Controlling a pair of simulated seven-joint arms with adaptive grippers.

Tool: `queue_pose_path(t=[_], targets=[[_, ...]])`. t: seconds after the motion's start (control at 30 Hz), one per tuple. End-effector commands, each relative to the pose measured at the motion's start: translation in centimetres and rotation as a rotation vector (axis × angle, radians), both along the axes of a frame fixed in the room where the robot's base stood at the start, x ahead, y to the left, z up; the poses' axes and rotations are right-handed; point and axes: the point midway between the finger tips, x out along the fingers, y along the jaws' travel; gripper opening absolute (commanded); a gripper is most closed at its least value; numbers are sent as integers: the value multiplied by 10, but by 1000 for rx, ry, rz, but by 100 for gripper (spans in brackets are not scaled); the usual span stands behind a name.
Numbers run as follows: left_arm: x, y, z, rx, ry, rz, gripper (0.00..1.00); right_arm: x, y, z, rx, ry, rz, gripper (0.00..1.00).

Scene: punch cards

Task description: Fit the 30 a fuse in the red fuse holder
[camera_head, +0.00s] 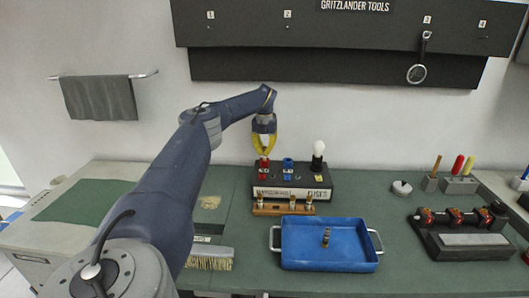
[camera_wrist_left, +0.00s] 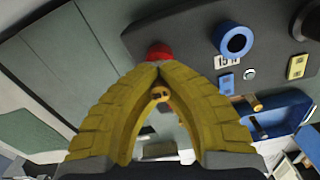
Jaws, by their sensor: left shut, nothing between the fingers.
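The red fuse holder (camera_head: 263,174) stands at the left of the dark fuse box (camera_head: 292,180); in the left wrist view its red round top (camera_wrist_left: 160,52) shows just beyond my fingertips. My left gripper (camera_head: 264,156), with yellow fingers, points down right above the red holder. Its fingertips (camera_wrist_left: 160,69) meet with nothing between them; whether they touch the holder I cannot tell. Several brass-ended fuses, one of them a fuse (camera_head: 261,199) at the left, stand in a wooden rack (camera_head: 275,211). Another fuse (camera_head: 326,237) is in the blue tray (camera_head: 324,267). Ratings are unreadable, and the holder's inside is hidden.
A blue holder (camera_head: 288,163) and a white bulb (camera_head: 319,148) are on the box, right of the red holder. A black device (camera_head: 463,240) stands at the right. The green bench right of the box has free room.

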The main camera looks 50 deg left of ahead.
Motion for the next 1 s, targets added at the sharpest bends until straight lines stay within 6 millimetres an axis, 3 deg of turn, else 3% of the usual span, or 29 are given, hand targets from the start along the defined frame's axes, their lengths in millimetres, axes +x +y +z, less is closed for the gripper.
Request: queue_pose_path(t=[0.7,1.0], targets=[[0,0,-12,0,0,0,0,0,0,0,0,0,0,100],[0,0,-12,0,0,0,31,0,1,0,1,0,0,100]])
